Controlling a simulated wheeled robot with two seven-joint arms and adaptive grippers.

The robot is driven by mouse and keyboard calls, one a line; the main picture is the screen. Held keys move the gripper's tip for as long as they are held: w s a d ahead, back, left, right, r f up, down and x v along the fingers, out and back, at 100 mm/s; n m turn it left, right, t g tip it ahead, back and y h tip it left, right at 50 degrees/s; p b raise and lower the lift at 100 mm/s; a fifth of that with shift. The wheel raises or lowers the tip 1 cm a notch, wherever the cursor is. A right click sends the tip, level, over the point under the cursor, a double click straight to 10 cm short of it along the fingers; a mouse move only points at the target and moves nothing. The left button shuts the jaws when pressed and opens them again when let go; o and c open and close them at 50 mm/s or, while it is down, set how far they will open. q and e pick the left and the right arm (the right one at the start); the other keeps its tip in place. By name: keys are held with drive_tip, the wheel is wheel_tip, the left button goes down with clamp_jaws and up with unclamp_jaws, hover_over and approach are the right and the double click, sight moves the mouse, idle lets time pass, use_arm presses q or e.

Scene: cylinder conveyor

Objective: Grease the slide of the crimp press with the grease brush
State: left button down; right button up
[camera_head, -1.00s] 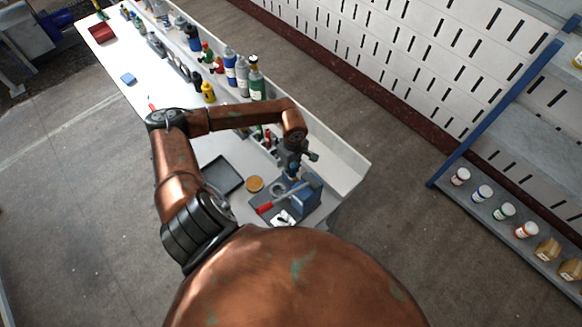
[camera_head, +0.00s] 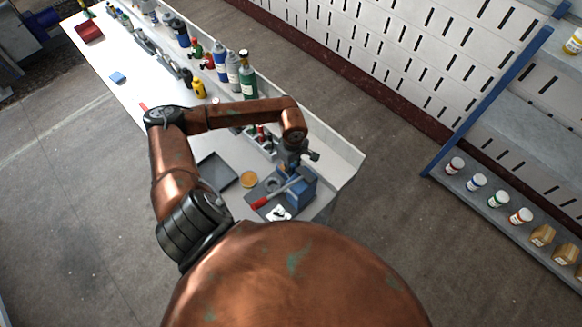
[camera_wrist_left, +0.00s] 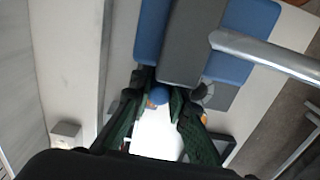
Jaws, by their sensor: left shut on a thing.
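The crimp press (camera_head: 302,192) is a blue block with a lever that has a red grip (camera_head: 260,203). It stands at the near end of the bench. In the left wrist view its blue body (camera_wrist_left: 236,22), grey slide (camera_wrist_left: 188,42) and silver lever (camera_wrist_left: 262,52) fill the upper part. My left gripper (camera_head: 290,167) is just above the press. In the left wrist view its dark green fingers (camera_wrist_left: 158,100) are shut on a white piece with a rounded blue end (camera_wrist_left: 158,95), apparently the grease brush. Its bristles are hidden, so contact with the slide cannot be told. My right gripper is out of view.
A dark tray (camera_head: 216,171) and a round tan-topped item (camera_head: 249,179) lie left of the press. Several bottles, including a green one (camera_head: 247,80), line the back of the white bench (camera_head: 125,92). A shelf with jars (camera_head: 497,199) stands right.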

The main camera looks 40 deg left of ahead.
use_arm(q)
drive_tip(key=shift+d+r, duration=0.1)
drive_tip(key=shift+d, duration=0.3)
drive_tip(key=shift+r, duration=0.1)
drive_tip(key=shift+r, duration=0.2)
drive_tip(key=shift+r+p, duration=0.5)
drive_tip(key=shift+r, duration=0.25)
drive_tip(key=shift+r+p, duration=1.1)
drive_tip(key=shift+r, duration=1.3)
drive_tip(key=shift+r+p, duration=0.45)
drive_tip(key=shift+r, duration=0.65)
